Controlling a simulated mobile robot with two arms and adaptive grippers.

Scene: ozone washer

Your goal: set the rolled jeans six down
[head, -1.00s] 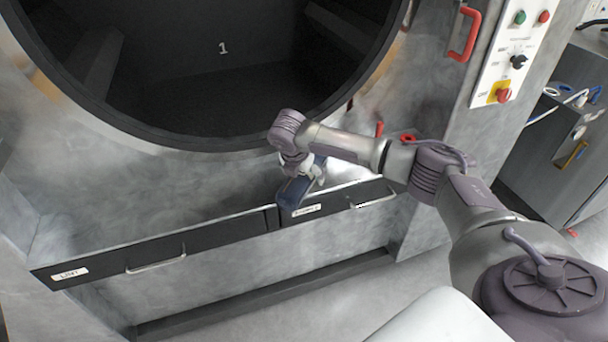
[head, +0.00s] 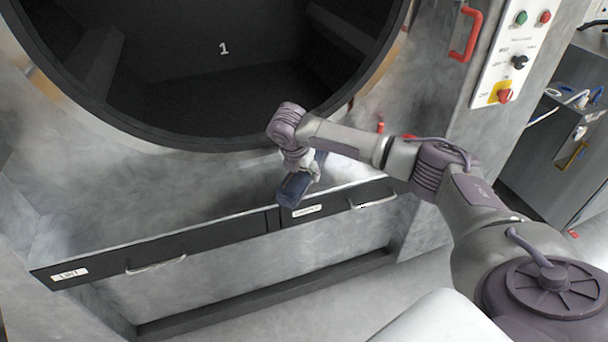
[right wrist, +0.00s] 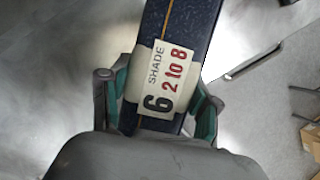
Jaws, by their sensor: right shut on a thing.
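The rolled jeans six (head: 294,188) is a dark blue roll in front of the washer, just above the top edge of the right-hand drawer front. In the right wrist view the roll (right wrist: 186,25) carries a pale tag (right wrist: 165,82) reading "SHADE 6 2108". My right gripper (head: 304,168) is shut on the roll; in the right wrist view its green-lined fingers (right wrist: 160,100) stand on both sides of it. I cannot tell in the head view whether the roll touches the drawer edge. My left gripper is not in view.
The round dark washer opening (head: 215,75), marked 1, lies behind the gripper. A left black drawer front (head: 215,235) with a handle and a label is beside the right one (head: 335,203). A red handle (head: 466,35) and a control panel (head: 512,55) are at upper right.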

